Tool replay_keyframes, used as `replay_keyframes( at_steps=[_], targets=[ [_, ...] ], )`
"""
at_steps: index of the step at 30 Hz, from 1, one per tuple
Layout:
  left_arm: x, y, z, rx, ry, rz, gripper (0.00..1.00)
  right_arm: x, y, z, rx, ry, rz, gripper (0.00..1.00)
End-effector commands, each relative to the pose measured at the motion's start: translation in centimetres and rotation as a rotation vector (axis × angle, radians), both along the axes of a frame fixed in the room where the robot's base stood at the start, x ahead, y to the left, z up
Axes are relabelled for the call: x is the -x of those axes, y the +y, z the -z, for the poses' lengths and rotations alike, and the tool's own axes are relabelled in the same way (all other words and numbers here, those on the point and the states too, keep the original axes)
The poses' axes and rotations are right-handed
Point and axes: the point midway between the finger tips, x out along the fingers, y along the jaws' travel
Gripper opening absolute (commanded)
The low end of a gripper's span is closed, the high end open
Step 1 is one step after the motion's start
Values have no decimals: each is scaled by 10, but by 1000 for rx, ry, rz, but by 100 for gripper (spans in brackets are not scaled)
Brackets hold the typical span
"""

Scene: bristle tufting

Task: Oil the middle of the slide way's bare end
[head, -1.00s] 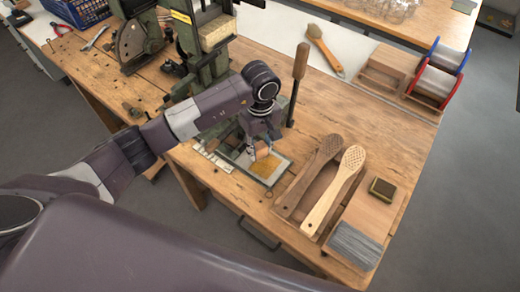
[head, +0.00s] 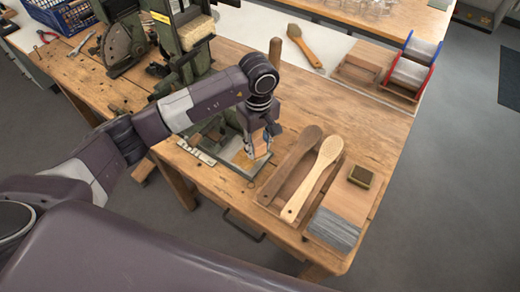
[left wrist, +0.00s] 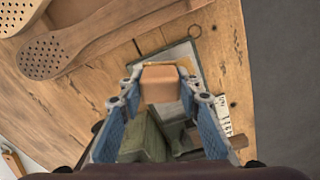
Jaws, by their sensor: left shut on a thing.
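My left gripper (head: 259,149) is shut on a small tan block (head: 260,151). In the left wrist view, the block (left wrist: 160,83) sits between the blue-padded fingers (left wrist: 160,97). A flat, grey-edged plate with an amber patch, apparently the slide way's bare end (head: 240,160), lies beneath and beside the block at the front of the green machine (head: 190,55). The plate (left wrist: 180,54) also shows behind the block in the left wrist view. The block and fingers hide part of it, and I cannot tell whether the block touches it. My right gripper is not in view.
Two wooden brush bodies (head: 318,180) lie in a tray close to the right of my left gripper. A small dark-rimmed box (head: 361,176) and a grey bristle stack (head: 333,232) are farther right. A wooden handle (head: 275,51) stands behind. Bare tabletop (head: 330,100) lies behind the brushes.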

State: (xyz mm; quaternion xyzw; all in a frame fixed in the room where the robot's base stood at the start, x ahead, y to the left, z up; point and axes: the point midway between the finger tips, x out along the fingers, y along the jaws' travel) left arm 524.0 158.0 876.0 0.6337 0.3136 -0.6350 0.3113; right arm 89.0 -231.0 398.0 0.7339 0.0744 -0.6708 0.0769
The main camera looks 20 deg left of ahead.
Motion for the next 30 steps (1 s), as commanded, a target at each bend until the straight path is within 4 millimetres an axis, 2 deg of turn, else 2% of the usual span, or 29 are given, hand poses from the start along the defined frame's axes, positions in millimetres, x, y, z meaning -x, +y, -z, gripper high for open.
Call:
replay_keyframes(
  at_steps=[5,15,30],
  targets=[
    [-2,2,-20,1,-3,-5,8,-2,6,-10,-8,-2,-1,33],
    [-4,5,-46,0,-2,-14,8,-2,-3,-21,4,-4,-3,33],
    [-4,5,-47,1,-2,-15,8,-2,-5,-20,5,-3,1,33]
  ],
)
